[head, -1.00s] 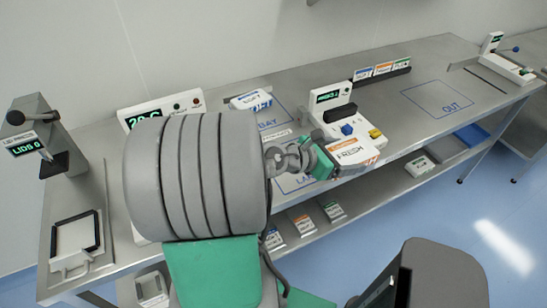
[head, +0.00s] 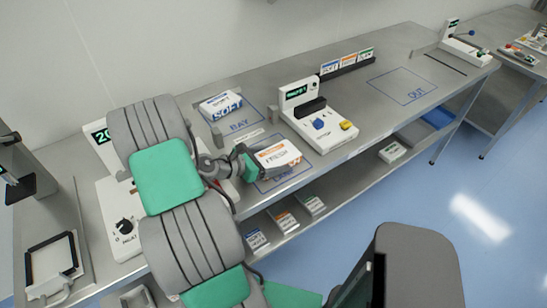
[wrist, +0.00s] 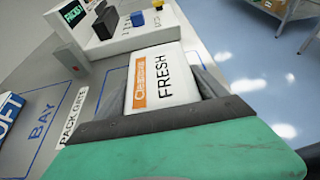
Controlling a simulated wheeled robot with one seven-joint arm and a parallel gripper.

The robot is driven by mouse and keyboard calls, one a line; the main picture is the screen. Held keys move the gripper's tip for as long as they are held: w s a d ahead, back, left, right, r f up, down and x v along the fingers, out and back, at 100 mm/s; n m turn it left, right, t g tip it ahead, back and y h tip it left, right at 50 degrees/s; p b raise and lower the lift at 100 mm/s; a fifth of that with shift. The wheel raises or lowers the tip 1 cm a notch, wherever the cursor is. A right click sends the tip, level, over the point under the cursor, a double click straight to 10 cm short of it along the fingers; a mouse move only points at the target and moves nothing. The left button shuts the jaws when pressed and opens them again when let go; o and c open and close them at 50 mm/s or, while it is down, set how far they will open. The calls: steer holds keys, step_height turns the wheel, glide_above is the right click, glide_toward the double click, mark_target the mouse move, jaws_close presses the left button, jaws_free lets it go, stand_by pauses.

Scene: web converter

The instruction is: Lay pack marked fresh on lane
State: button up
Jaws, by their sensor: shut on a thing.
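The white pack marked FRESH (head: 278,154), with an orange label, is in my gripper (head: 262,158). It is over the blue-outlined lane (head: 284,174) on the steel bench, partly covering its outline. Whether it touches the bench is hard to tell. In the wrist view the FRESH pack (wrist: 158,78) lies between the grey fingers of my gripper (wrist: 165,85), its print facing up. Part of the lane's blue outline (wrist: 113,88) shows beside it there. My arm hides some of the bench left of the lane.
A pack marked SOFT (head: 222,106) sits at the blue-outlined bay (head: 241,126), left of the lane. A white machine with blue and yellow buttons (head: 318,122) stands just right of the lane. The OUT square (head: 403,86) is empty. Several packs (head: 284,221) lie on the lower shelf.

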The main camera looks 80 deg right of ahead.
steer(key=o, duration=1.6)
steer(key=shift+f, duration=0.1)
steer(key=shift+o, duration=0.2)
steer(key=shift+r, duration=0.2)
steer(key=b+v, duration=0.1)
steer(key=v, duration=1.1)
steer(key=shift+f, duration=0.1)
